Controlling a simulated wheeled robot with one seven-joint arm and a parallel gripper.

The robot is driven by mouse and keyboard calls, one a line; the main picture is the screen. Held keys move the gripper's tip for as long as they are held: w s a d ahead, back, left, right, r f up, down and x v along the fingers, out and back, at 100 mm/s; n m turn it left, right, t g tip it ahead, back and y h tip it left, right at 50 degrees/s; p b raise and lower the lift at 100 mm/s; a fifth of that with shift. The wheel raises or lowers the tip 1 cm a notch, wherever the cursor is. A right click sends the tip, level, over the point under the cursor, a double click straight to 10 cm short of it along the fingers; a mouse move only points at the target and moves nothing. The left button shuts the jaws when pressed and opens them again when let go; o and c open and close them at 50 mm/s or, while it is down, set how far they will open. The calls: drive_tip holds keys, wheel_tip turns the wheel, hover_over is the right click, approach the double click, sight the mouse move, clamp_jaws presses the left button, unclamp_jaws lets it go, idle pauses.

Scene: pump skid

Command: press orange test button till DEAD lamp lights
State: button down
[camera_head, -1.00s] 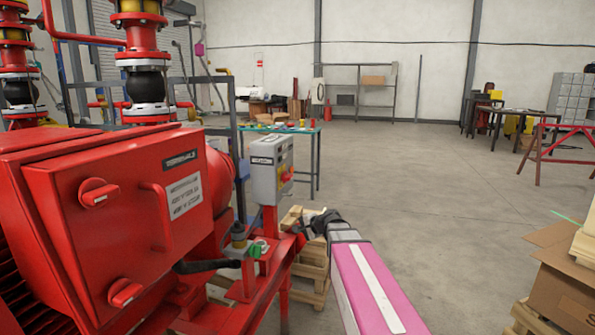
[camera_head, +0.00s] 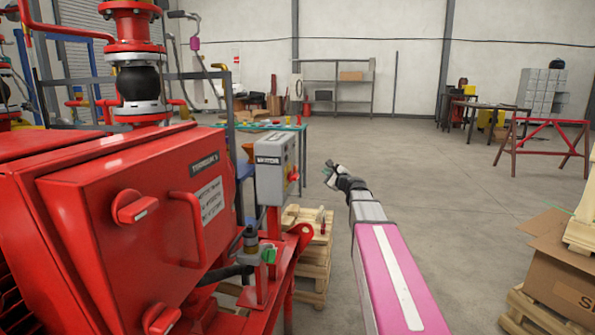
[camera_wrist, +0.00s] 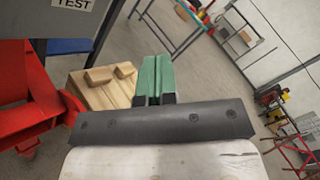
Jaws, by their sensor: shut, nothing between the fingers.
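A grey control box (camera_head: 275,187) stands on a red post at the right end of the red machine. Its side facing right carries small red and yellowish parts (camera_head: 293,173); I cannot tell which is the orange test button or a DEAD lamp. In the wrist view a plate reading TEST (camera_wrist: 72,4) shows on the grey panel at the top left. My gripper (camera_head: 328,173) is to the right of the box, apart from it. In the wrist view its green fingers (camera_wrist: 152,77) are together and empty.
The red terminal box (camera_head: 150,225) with knobs and a handle fills the left. A wooden pallet stack (camera_head: 312,255) stands below the control box. Cardboard boxes (camera_head: 560,270) stand at the right. The floor between is clear.

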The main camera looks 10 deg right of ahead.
sight(295, 169)
drive_tip(key=w+a, duration=0.2)
drive_tip(key=a, duration=0.6)
drive_tip(key=shift+w+a, duration=0.25)
drive_tip(key=shift+w, duration=0.1)
idle(2.1)
drive_tip(key=shift+w+a, duration=0.1)
drive_tip(key=shift+a, duration=0.3)
drive_tip(key=shift+w+a, duration=0.15)
drive_tip(key=shift+a, duration=0.3)
idle(0.9)
drive_tip(key=shift+d, duration=0.1)
drive_tip(key=shift+s+d, duration=0.25)
drive_tip(key=shift+d, duration=0.5)
drive_tip(key=shift+d, duration=0.1)
